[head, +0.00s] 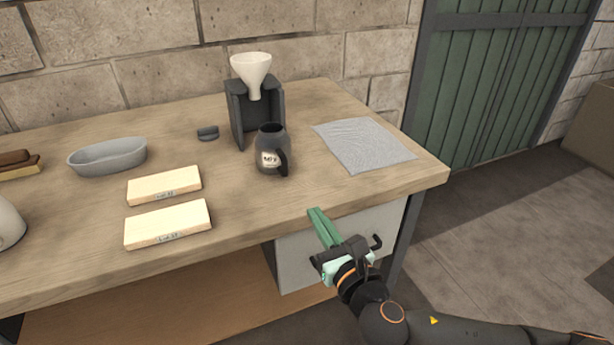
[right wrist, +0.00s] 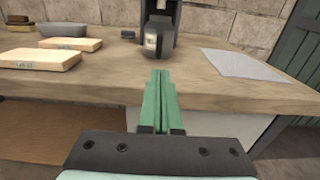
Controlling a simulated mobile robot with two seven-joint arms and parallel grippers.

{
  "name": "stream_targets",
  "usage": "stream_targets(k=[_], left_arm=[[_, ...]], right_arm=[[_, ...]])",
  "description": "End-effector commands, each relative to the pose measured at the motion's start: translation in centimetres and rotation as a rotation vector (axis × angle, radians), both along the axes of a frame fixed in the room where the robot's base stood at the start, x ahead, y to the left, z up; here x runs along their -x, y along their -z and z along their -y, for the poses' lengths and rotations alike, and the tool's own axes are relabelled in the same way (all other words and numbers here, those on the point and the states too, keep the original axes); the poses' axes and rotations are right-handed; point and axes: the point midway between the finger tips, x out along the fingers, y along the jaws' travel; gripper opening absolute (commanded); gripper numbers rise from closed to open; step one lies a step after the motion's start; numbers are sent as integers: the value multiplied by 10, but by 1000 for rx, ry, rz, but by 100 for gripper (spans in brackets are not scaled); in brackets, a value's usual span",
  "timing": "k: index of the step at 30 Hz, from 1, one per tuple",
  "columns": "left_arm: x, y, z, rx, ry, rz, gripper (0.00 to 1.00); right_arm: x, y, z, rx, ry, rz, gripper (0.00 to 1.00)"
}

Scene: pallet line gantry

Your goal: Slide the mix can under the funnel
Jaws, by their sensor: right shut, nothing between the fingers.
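The mix can (head: 272,152) is a dark grey pot with a pale label and a black handle. It stands upright on the workbench, in front of the funnel stand. The white funnel (head: 251,72) sits in the top of the dark stand (head: 241,108), its spout pointing down. The can is in front of the stand and a little right of the spout. My right gripper (head: 317,217), with green fingers, is shut and empty at the bench's front edge, nearer than the can. In the right wrist view the fingers (right wrist: 160,90) point toward the can (right wrist: 155,48). My left gripper is not in view.
A grey cloth (head: 363,146) lies right of the can. Two pale labelled blocks (head: 165,186) (head: 168,224), a grey oval dish (head: 108,157) and a small dark item (head: 208,133) are to the left. A drawer (head: 300,258) is under the bench. The bench top before the can is clear.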

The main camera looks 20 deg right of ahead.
Motion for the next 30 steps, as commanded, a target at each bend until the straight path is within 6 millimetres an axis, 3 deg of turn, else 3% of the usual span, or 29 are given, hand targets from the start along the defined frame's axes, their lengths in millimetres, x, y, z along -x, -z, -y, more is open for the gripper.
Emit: stream_targets(k=[5,18,24,30], left_arm=[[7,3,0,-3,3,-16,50],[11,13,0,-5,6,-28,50],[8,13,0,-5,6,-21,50],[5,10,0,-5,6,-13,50]], right_arm=[[-22,-2,-1,0,2,2,0],[-112,0,-3,-1,2,1,0],[-132,0,-4,-1,-1,0,0],[-138,0,-4,-1,-1,-1,0]])
